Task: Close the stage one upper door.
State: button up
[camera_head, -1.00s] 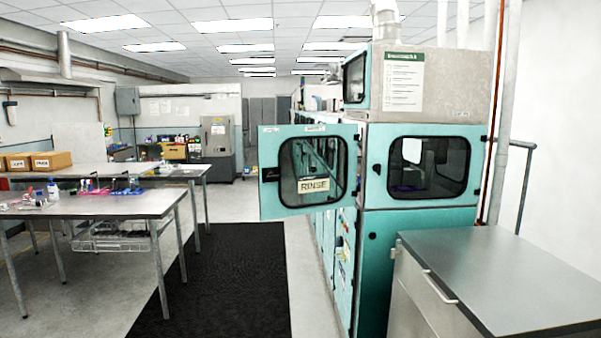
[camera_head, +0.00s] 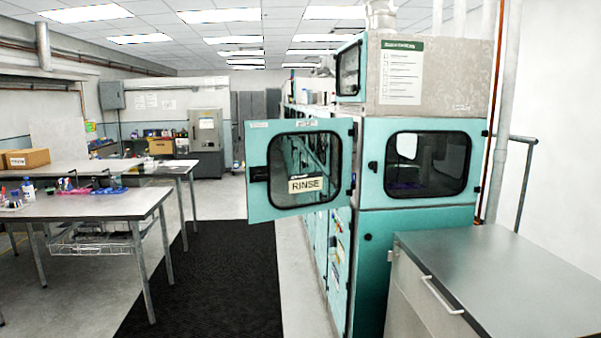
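A teal upper door (camera_head: 261,202) with a dark-framed window and a RINSE label (camera_head: 307,185) stands swung open from the long teal machine. It juts out to the left over the aisle, with a dark latch at its left edge. Another teal upper door or panel (camera_head: 425,201) with a window is flush on the machine's near end. Which of these, if either, is the stage one upper door I cannot tell. My gripper is not in view.
A grey-topped cabinet (camera_head: 490,275) stands at the lower right against the machine's near end. Lab tables (camera_head: 85,206) with small items are on the left. A black floor mat (camera_head: 215,275) lies in the clear aisle between the tables and the machine.

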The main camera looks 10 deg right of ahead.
aim_at(292, 156)
jog(key=z, duration=0.2)
jog(key=i, duration=2.15)
jog(key=u, duration=1.05)
